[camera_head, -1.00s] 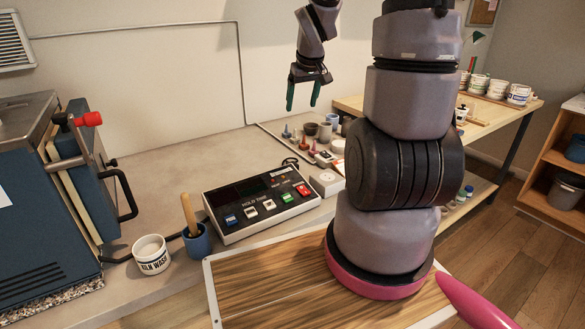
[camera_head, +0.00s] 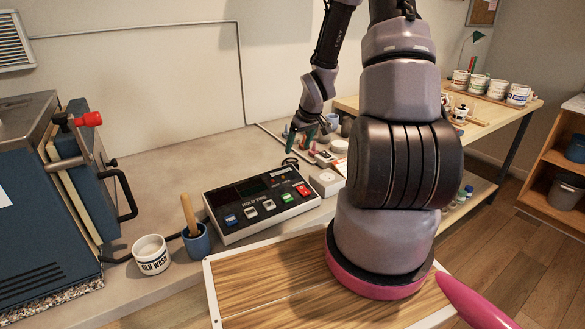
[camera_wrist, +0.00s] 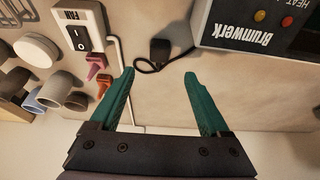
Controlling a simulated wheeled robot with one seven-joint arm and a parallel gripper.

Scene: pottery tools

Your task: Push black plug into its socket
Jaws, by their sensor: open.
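The black plug (camera_wrist: 160,48) lies on the bench in the wrist view, with its black cord curving right to the controller box (camera_wrist: 252,22). It lies just beyond my gripper (camera_wrist: 159,76), whose two green fingers are spread and empty. The plug appears between the fingertip directions, and nothing touches it. In the head view my gripper (camera_head: 305,142) hangs above the bench behind the controller. I cannot make out the socket in the wrist view.
A white FAN switch box (camera_wrist: 80,30) stands left of the plug, with small coloured stands and cups near it. The controller (camera_head: 262,203) stands in front. A kiln (camera_head: 45,200), a KILN WASH tub (camera_head: 151,256) and a blue cup (camera_head: 196,242) are at left.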

